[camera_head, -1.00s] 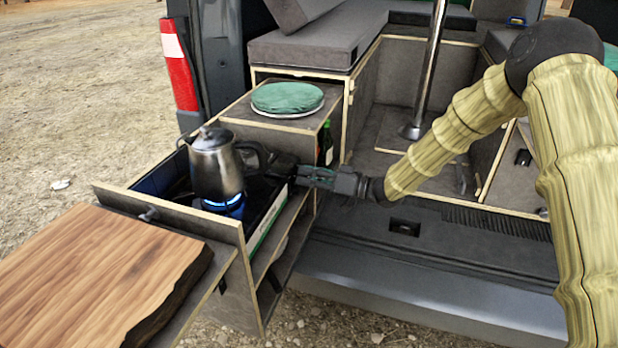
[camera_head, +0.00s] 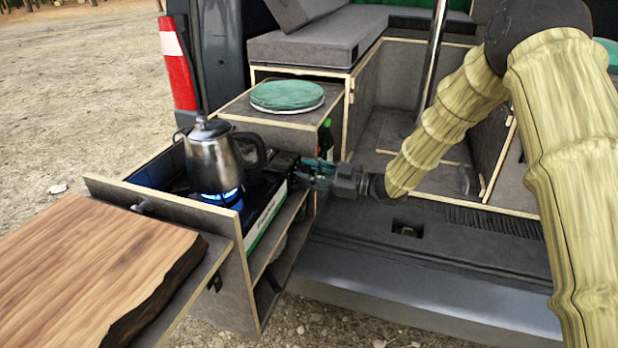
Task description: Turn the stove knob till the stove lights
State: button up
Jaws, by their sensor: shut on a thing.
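The stove (camera_head: 266,226) sits in the pull-out drawer at the van's tailgate. A blue flame (camera_head: 222,198) burns on it under a steel kettle (camera_head: 211,160). My gripper (camera_head: 298,168) reaches in from the right and is at the stove's right end, just right of the kettle's black handle. Its fingers are shut at the place where the stove knob would be. The knob itself is hidden by the fingers and too small to make out, so its angle cannot be told.
A wooden board (camera_head: 90,260) lies in front of the drawer at the lower left. A green bottle (camera_head: 326,140) stands close behind my gripper. A metal post (camera_head: 433,60) rises farther back.

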jog(key=shift+f+n+b, duration=0.1)
jog(key=shift+n+b, duration=0.35)
jog(key=shift+n, duration=0.55)
jog(key=o, duration=0.7)
jog(key=shift+d, duration=0.1)
jog(key=v, duration=1.2)
